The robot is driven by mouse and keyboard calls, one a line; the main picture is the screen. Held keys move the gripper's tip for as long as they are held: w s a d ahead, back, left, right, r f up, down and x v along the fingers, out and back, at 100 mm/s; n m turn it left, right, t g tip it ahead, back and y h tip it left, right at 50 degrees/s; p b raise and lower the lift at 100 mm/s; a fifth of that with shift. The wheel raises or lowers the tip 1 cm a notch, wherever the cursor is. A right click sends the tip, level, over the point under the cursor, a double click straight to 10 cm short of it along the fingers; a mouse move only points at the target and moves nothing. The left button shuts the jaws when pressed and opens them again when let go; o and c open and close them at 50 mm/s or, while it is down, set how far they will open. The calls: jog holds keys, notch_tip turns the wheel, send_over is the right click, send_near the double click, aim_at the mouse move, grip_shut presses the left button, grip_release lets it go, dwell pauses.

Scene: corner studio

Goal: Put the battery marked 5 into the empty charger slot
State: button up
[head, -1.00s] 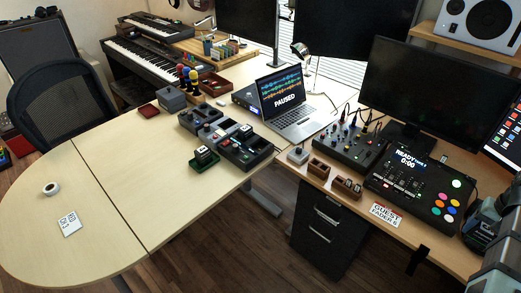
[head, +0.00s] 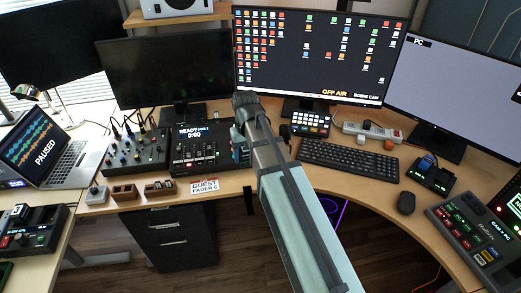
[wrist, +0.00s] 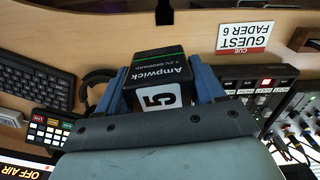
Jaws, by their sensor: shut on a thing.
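The battery marked 5 (wrist: 158,78) is a black block with a white label reading 5 and the name Ampwick. In the wrist view it sits between the two blue fingers of my gripper (wrist: 160,88), which is shut on it. In the head view my gripper (head: 240,152) is above the desk's front edge, just right of the fader console, and the battery is hard to make out there. A black charger-like dock (head: 432,176) with green lights stands on the right desk, far from my gripper. A blue-topped piece stands in its left part; its right part looks empty.
Monitors line the back. The fader console (head: 200,148) and GUEST FADER 6 card (head: 204,186) are left of my gripper.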

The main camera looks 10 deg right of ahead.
jog(key=s+a+n, duration=0.3)
jog(key=s+a, duration=0.1)
jog(key=a, duration=1.4)
jog(key=s+a+f+n, duration=0.1)
jog(key=s+a+n, duration=0.15)
jog(key=a, duration=1.55)
jog(key=s+a+n, duration=0.2)
jog(key=s+a, duration=0.2)
jog(key=a, duration=1.4)
jog(key=a+m, duration=0.3)
jog(key=a, duration=0.1)
jog(key=w+a+m, duration=0.1)
jog(key=a+m, duration=0.2)
jog(key=a, duration=0.2)
jog(key=w+a+m, duration=0.1)
jog(key=a+m, duration=0.2)
jog(key=a, duration=0.2)
jog(key=shift+w+f+m, duration=0.2)
jog(key=shift+m, duration=0.05)
jog(key=m, duration=0.5)
jog(key=w+a+m, duration=0.1)
jog(key=m, duration=0.5)
jog(key=a+m, duration=0.1)
jog(key=m, duration=0.5)
jog(key=shift+w+a, duration=0.1)
jog(key=shift+w, duration=0.2)
jog(key=shift+f, duration=2.8)
